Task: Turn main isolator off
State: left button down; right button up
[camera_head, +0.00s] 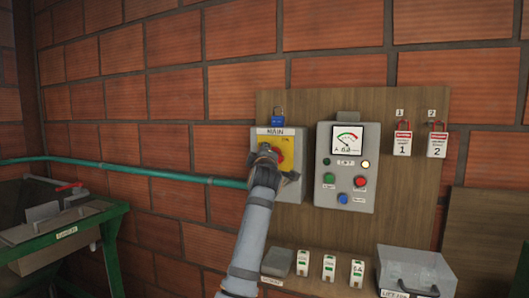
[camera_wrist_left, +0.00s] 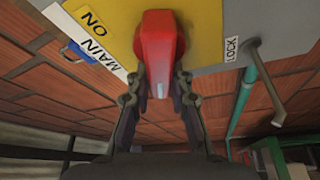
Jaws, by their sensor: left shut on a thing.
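The main isolator is a grey box with a yellow plate (camera_head: 288,143) under a MAIN label (camera_head: 276,131), on the wooden board. Its red handle (camera_wrist_left: 160,40) stands out from the yellow plate (camera_wrist_left: 112,22) in the left wrist view. A black word on the plate looks like NO or ON. My left gripper (camera_head: 268,157) is at the isolator in the head view and covers part of it. In the left wrist view its fingers (camera_wrist_left: 166,84) are on both sides of the handle's near end, shut on it. My right gripper is not in view.
A blue padlock (camera_head: 278,118) is at the box's top. Right of it is a grey control panel (camera_head: 325,160) with a gauge and buttons. Two red padlocks with tags (camera_head: 402,143) hang further right. A green pipe (camera_head: 170,173) runs along the brick wall.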

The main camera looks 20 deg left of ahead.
pick_arm(q)
jog(key=shift+f+n+g+p, duration=0.15)
jog(key=shift+n+g+p, duration=0.2)
jog(key=shift+n, duration=0.7)
jog(key=shift+f+n+g+p, duration=0.2)
jog(key=shift+n+g, duration=0.25)
jog(key=shift+n, duration=0.6)
jog(key=c, duration=1.5)
grip_release()
jog(key=shift+c, duration=0.2)
jog(key=o, duration=0.3)
jog(key=shift+w+d+f, duration=0.1)
jog(key=shift+w+f, duration=0.05)
jog(key=shift+w, duration=0.05)
jog(key=shift+o, duration=0.2)
jog(key=shift+s, duration=0.1)
jog(key=v, duration=1.2)
